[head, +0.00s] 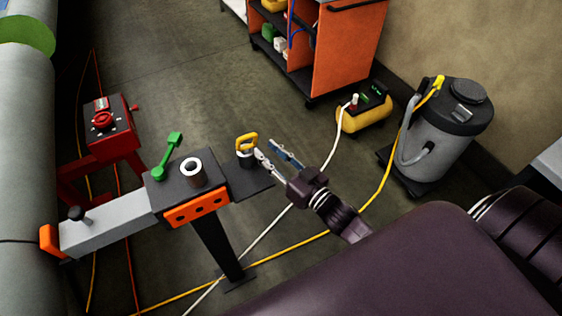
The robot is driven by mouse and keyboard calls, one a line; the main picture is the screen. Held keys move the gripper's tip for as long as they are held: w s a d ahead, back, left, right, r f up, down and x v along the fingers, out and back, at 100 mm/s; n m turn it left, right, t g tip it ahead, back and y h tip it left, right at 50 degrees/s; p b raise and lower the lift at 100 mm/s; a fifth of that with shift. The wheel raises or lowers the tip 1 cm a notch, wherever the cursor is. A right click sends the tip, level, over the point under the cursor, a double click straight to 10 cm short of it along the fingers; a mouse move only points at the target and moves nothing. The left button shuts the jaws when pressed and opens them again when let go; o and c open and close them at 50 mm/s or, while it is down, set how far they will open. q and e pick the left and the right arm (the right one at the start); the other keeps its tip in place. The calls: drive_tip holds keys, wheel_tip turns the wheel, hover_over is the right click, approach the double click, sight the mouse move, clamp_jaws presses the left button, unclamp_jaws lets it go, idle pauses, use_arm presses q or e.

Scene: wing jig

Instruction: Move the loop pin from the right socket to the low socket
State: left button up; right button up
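The loop pin (247,139) has a yellow loop handle and stands upright in a dark socket (245,161) at the right end of the jig's dark plate (253,184). A silver ring-shaped socket (193,172) with a dark, empty-looking hole stands left of it on the plate. I cannot tell if this is the low socket. My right gripper (264,149) comes in from the right. Its fingers are spread, with tips close to the right side of the loop pin; no hold on it shows. My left gripper is not in view.
A green-handled part (168,156) stands on the plate's left side. A grey arm (105,224) with a black knob runs left to a large pale cylinder (25,130). A red box (108,122), orange cart (347,50), yellow compressor (366,114) and grey vacuum (440,139) stand around.

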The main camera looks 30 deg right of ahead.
drive_tip(key=v, duration=0.6)
drive_tip(key=shift+o, duration=0.7)
